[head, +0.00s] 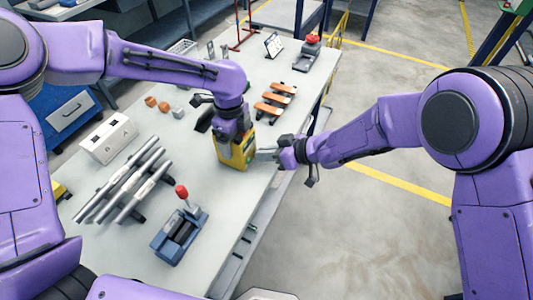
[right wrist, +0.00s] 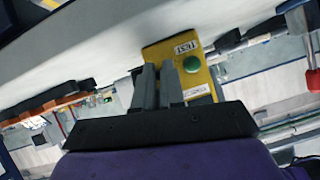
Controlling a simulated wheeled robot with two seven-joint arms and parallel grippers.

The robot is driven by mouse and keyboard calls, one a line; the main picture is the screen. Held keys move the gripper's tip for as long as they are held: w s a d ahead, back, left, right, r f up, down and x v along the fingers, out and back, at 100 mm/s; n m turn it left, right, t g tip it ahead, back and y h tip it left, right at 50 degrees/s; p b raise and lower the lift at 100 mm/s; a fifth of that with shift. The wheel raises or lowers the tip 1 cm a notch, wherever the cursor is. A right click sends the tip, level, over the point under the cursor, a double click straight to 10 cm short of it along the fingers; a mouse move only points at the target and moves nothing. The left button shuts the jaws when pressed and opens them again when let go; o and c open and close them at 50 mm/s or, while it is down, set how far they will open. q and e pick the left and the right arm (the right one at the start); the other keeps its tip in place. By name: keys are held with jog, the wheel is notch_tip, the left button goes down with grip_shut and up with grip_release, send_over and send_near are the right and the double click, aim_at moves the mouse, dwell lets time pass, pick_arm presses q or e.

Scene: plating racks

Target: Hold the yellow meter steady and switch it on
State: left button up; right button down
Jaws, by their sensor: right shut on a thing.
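The yellow meter (head: 237,155) stands on the bench near its right edge. My right gripper (head: 266,154) comes in level from the right and is shut at the meter's side. In the right wrist view its two fingers (right wrist: 158,72) overlap the meter's face, just left of the green button.
A blue fixture with a red knob (head: 181,234), metal tubes (head: 130,183) and a white box (head: 107,139) lie left of the meter. Orange-and-black parts (head: 275,98) and a red-topped device (head: 308,55) stand farther back. Open floor (head: 320,230) lies right of the bench.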

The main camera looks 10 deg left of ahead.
jog(key=shift+s+a+r+h, duration=0.1)
jog(key=shift+s+a+h, duration=0.1)
jog(key=shift+a+h, duration=0.1)
jog(key=c, duration=1.2)
grip_release()
jog(key=shift+d, duration=0.1)
jog(key=shift+w+d, duration=0.1)
jog(key=shift+d+r, duration=0.25)
jog(key=shift+d, duration=0.05)
jog(key=v, duration=1.1)
jog(key=shift+d, duration=0.1)
jog(key=shift+c, duration=0.4)
